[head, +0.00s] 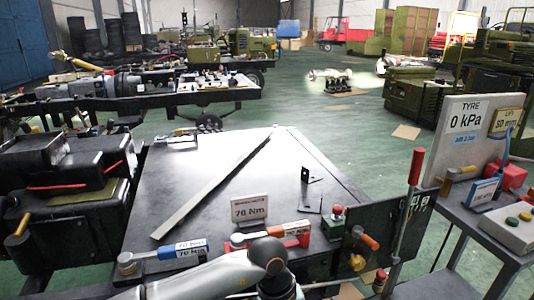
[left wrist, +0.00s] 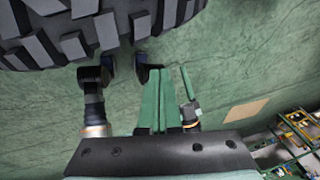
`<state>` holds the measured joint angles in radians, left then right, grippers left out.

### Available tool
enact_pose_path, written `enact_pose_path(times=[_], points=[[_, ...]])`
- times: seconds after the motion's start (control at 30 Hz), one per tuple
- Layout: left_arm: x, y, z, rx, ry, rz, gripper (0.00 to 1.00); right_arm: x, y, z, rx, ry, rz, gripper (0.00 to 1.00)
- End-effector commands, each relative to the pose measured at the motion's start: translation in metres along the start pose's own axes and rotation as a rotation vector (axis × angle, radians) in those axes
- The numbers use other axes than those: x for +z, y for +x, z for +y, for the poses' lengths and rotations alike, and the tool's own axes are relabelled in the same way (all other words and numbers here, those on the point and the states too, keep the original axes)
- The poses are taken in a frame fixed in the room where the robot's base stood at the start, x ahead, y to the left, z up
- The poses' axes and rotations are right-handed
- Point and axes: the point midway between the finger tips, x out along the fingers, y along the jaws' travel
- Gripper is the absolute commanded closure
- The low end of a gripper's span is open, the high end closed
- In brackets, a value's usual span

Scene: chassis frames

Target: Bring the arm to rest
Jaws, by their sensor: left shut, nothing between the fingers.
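In the left wrist view my left gripper (left wrist: 162,80) shows as two narrow green fingers side by side, shut with nothing held. A large dark tyre tread (left wrist: 90,30) fills the upper left of that view, beyond the fingertips. A dark rod-like part with a copper-coloured ring (left wrist: 95,115) stands left of the fingers; I cannot tell what it belongs to. In the head view a grey link of my arm crosses the bottom edge, in front of the bench. No gripper can be made out there, and my right gripper is not seen.
A dark bench (head: 220,190) carries a long metal bar (head: 212,187), a 70 Nm sign (head: 249,207) and blue and red wrenches. A red-handled lever (head: 416,165) rises at its right. A TYRE 0 kPa board (head: 468,135) stands further right. Green floor (head: 340,130) is open behind.

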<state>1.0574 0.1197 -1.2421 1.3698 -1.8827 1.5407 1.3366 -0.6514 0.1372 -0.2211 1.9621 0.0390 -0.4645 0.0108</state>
Motion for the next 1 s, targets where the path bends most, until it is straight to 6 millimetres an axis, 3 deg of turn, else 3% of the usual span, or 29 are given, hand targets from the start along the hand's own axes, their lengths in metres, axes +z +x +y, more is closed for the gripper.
enact_pose_path(times=[0.03,0.1,0.23,0.33,0.47,0.6,0.7,0.8,0.87,1.0], points=[[-0.03,0.006,-0.019,-0.116,0.028,0.114,1.0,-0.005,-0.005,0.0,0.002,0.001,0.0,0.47],[-0.07,0.004,-0.048,-0.315,0.053,0.267,1.0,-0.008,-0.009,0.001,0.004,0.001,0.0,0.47],[-0.119,-0.029,-0.095,-0.713,0.025,0.486,1.0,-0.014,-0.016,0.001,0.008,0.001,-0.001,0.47],[-0.13,-0.068,-0.117,-1.016,-0.075,0.592,1.0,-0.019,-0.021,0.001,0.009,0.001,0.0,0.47],[-0.109,-0.116,-0.119,-1.375,-0.297,0.642,1.0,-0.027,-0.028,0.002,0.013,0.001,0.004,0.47],[-0.059,-0.142,-0.087,-1.674,-0.643,0.595,1.0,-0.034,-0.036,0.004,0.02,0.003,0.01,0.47],[-0.021,-0.138,-0.043,-1.804,-0.944,0.508,1.0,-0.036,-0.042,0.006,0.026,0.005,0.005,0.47],[0.007,-0.114,0.014,-1.85,-1.27,0.39,1.0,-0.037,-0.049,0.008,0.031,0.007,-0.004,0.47],[0.016,-0.092,0.053,-1.834,-1.469,0.312,1.0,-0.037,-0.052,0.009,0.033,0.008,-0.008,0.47],[0.007,-0.034,0.141,-1.69,-1.886,0.144,1.0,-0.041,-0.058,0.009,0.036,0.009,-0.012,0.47]])
